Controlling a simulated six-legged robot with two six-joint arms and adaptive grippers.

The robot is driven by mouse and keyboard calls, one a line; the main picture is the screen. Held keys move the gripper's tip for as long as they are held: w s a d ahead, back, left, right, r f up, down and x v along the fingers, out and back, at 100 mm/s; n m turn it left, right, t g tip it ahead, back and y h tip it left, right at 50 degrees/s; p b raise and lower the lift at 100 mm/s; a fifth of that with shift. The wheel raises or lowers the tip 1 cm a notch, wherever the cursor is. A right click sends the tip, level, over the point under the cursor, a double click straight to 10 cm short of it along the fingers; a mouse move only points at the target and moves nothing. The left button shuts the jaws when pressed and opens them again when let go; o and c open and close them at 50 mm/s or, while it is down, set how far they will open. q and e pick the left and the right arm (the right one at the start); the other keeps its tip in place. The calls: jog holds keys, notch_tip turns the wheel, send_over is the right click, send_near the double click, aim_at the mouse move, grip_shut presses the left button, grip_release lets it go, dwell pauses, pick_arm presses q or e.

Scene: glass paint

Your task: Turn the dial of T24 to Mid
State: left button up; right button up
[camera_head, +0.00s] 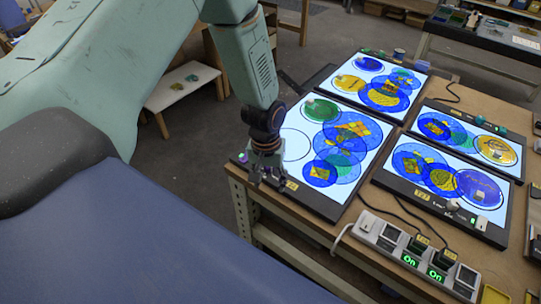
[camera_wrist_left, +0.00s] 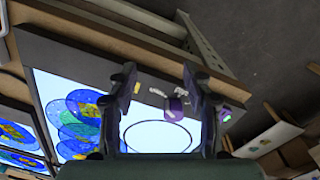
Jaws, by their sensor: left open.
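Four light panels lie on the wooden table, and their small yellow labels are too small to read, so I cannot tell which is T24. My left gripper (camera_head: 266,180) is open over the front edge of the front-left panel (camera_head: 331,110). In the left wrist view, a purple dial (camera_wrist_left: 175,104) shows between the fingers of the left gripper (camera_wrist_left: 158,78), closer to the right finger. I cannot tell whether a finger touches it. A small whitish piece (camera_wrist_left: 157,92) is beside the dial. A green light (camera_wrist_left: 227,117) glows at the panel's corner. The dial's setting is unreadable. My right gripper is not in view.
A white power strip (camera_head: 408,252) with green "On" displays lies right of the front-left panel, with black cables nearby. The front-right panel (camera_head: 398,183) has a white knob (camera_head: 453,205). The back-left panel (camera_head: 340,97) carries coloured discs. A low white table (camera_head: 183,85) stands beyond.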

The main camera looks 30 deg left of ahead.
pick_arm(q)
jog(key=shift+n, duration=0.6)
jog(key=w+a+r, duration=0.1)
jog(key=w+r, duration=0.1)
jog(key=w+a+r, duration=0.3)
jog(key=w+r, duration=0.1)
jog(key=shift+w+a+r, duration=0.15)
jog(key=shift+w+r, duration=0.1)
jog(key=shift+r, duration=0.15)
notch_tip(320, 180, down, 7)
jog(key=shift+f, duration=0.25)
jog(key=shift+d, duration=0.2)
jog(key=shift+c, duration=0.3)
jog(key=shift+a, duration=0.15)
jog(key=c, duration=0.3)
grip_shut()
